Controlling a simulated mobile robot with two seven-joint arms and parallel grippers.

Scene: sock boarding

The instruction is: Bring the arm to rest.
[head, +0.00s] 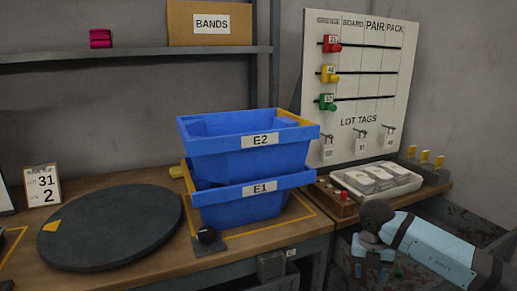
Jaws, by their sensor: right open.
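My right arm comes in from the lower right with a light blue link. Its gripper (372,272) points down in front of the bench's right end, open, with nothing seen between its fingers. It is apart from the blue bins and the white tray. My left gripper is not in view.
Stacked blue bins E2 (244,158) and E1 (265,208) stand on the wooden bench (110,185). A dark round disc (110,228) lies left of them. A white tray (346,181) and a box with a red button (343,205) sit near my right arm. A tag board (360,85) stands behind.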

